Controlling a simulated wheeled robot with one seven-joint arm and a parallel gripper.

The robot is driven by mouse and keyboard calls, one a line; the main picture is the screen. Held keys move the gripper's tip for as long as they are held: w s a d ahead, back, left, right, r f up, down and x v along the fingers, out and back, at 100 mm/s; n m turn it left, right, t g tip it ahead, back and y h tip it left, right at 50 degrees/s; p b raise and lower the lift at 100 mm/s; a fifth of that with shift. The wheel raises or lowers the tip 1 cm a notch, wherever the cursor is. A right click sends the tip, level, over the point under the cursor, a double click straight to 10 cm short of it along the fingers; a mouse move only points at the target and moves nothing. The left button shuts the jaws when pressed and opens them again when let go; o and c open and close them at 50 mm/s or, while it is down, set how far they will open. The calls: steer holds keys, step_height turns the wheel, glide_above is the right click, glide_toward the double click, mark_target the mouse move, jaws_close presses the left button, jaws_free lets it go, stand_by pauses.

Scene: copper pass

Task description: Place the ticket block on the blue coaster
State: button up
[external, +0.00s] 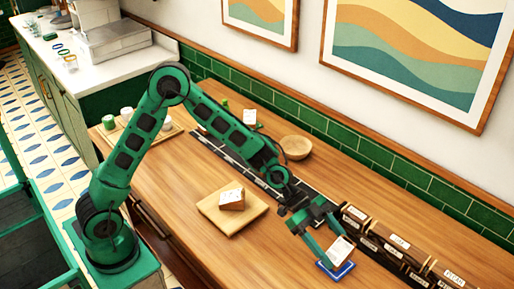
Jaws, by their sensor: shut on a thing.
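My gripper (334,250) is at the lower right of the external view, pointing down. It is shut on the ticket block (342,248), a white-faced block with an orange-brown edge, which looks tilted. The blue coaster (338,271) lies on the wooden counter directly below the block. The block's lower end overlaps the coaster in the picture; I cannot tell whether they touch. The fingers hide part of the block and of the coaster.
Dark racks with labelled compartments (398,245) stand close to the right of the gripper. A wooden board (215,211) bears another white-topped block (232,200). A wooden bowl (297,147), a dark rail (232,157) and a tray with cups (170,131) are farther back.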

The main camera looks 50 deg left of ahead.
steer(key=shift+f, duration=1.05)
steer(key=shift+f, duration=0.1)
steer(key=o, duration=1.1)
steer(key=v, duration=1.2)
steer(key=s+a+n+y, duration=0.1)
steer(key=s+a, duration=0.2)
steer(key=s+a+f+n+y, duration=0.1)
steer(key=s+a+y, duration=0.1)
steer(key=s+a, duration=0.1)
steer(key=s+a+y, duration=0.2)
steer(key=s+a, duration=0.1)
steer(key=s, duration=0.1)
steer(key=shift+s+a+f+n, duration=0.15)
steer(key=shift+a+f+n, duration=0.1)
steer(key=shift+n, duration=0.15)
steer(key=s+a+n+y, duration=0.7)
steer(key=s+a, duration=1.1)
steer(key=a, duration=0.4)
steer(key=shift+r+n, duration=0.5)
steer(key=shift+n, duration=0.4)
